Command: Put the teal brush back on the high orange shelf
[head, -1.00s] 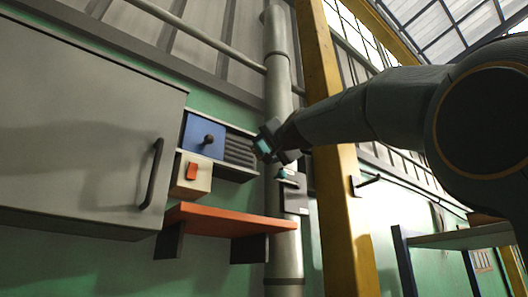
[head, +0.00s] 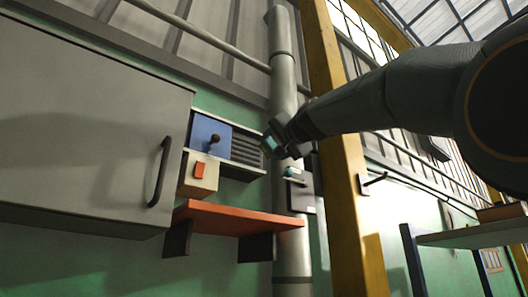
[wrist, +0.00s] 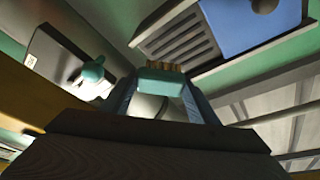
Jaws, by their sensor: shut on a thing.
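My gripper (head: 272,143) is shut on the teal brush (wrist: 160,82) and holds it in the air. In the wrist view the brush lies between the two fingers, with tan bristles along its far edge. In the head view only a small teal part of it shows at the fingertips. The orange shelf (head: 240,219) is on the green wall, below and left of my gripper. It stands on dark brackets, and nothing is seen on it. The brush and shelf are apart.
A grey cabinet (head: 80,120) with a dark handle is at left. A blue panel (head: 207,136) with a dark knob and a beige box with a red switch (head: 199,172) sit above the shelf. A pipe (head: 283,70) and yellow column (head: 335,100) stand close to my gripper.

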